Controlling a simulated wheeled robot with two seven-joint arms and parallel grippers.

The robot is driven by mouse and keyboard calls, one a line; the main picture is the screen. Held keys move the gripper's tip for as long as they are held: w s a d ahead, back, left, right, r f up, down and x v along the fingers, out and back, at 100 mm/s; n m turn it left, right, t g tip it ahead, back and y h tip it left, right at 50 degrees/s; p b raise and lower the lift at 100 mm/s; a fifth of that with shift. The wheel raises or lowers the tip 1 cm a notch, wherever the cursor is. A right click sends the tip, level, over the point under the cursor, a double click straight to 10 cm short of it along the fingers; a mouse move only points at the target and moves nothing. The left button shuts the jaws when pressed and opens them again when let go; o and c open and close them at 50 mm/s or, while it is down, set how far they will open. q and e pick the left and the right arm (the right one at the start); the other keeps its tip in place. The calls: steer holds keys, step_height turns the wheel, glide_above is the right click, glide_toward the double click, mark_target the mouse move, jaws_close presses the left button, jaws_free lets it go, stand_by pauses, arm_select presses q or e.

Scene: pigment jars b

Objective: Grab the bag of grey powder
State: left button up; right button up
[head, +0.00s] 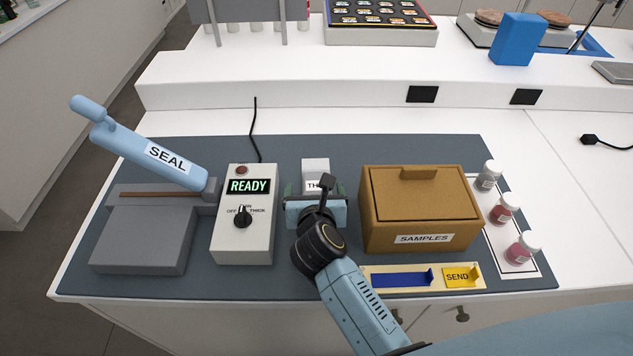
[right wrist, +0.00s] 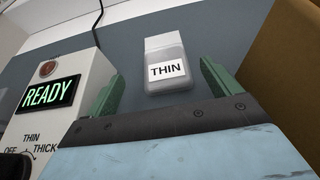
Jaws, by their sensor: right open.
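A small pale bag (head: 316,168) with a white label stands on the dark mat behind my right gripper. In the right wrist view the bag (right wrist: 165,50) has a clear body with greyish contents and a label reading THIN. My right gripper (head: 316,188) is open, its green fingers apart on either side of the bag's near end. The bag shows between and beyond the fingers, and I see no contact. The gripper hides the bag's lower part in the head view. My left gripper is not in view.
A control box (head: 244,245) reading READY stands left, beside a grey sealer (head: 140,245) with its blue SEAL handle raised. A brown SAMPLES box (head: 420,215) stands close on the right. Clear mat lies behind the bag.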

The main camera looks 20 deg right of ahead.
mark_target(317, 181)
steer(key=x, duration=0.4)
steer(key=shift+w+d+f, duration=0.15)
steer(key=shift+d+f, duration=0.1)
steer(key=shift+d, duration=0.1)
